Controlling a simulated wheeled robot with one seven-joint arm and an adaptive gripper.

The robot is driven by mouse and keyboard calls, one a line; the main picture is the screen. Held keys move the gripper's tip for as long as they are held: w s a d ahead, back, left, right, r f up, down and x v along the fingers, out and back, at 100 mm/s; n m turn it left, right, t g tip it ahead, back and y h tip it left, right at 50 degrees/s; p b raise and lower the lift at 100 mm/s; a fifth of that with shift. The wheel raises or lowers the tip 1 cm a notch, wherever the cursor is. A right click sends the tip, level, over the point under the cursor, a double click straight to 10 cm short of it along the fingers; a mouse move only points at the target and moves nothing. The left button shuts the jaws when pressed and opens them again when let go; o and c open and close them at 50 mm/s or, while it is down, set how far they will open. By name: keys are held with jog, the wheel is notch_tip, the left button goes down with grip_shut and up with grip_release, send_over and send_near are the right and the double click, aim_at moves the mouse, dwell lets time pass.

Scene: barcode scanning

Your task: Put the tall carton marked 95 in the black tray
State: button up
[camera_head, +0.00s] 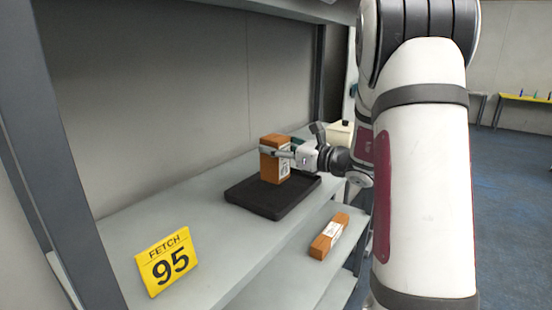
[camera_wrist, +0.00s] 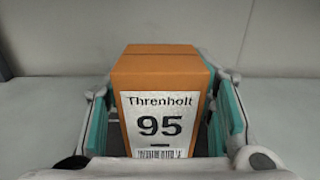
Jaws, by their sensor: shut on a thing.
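The tall orange-brown carton (camera_head: 269,168) stands upright at the black tray (camera_head: 246,206), over its inner area in the head view. I cannot tell whether its base touches the tray floor. My gripper (camera_head: 279,151) is shut on the carton from the right, with fingers on both sides of its upper part. In the wrist view the carton (camera_wrist: 158,75) sits between the teal finger pads, and its white label reads "Threnholt 95". Its lower part is hidden there by my gripper.
A yellow sign reading "FETCH 95" (camera_head: 167,262) stands at the shelf's near left. Another orange-brown carton (camera_head: 328,236) with a white label lies on the lower shelf. A pale box (camera_head: 341,132) stands behind my gripper. The shelf between sign and tray is clear.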

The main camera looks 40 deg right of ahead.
aim_at(285, 162)
jog(key=shift+f+p, duration=0.3)
jog(key=shift+f, duration=1.45)
jog(key=shift+f, duration=0.1)
jog(key=o, duration=1.4)
jog(key=shift+f, duration=0.1)
jog(key=shift+o, duration=0.2)
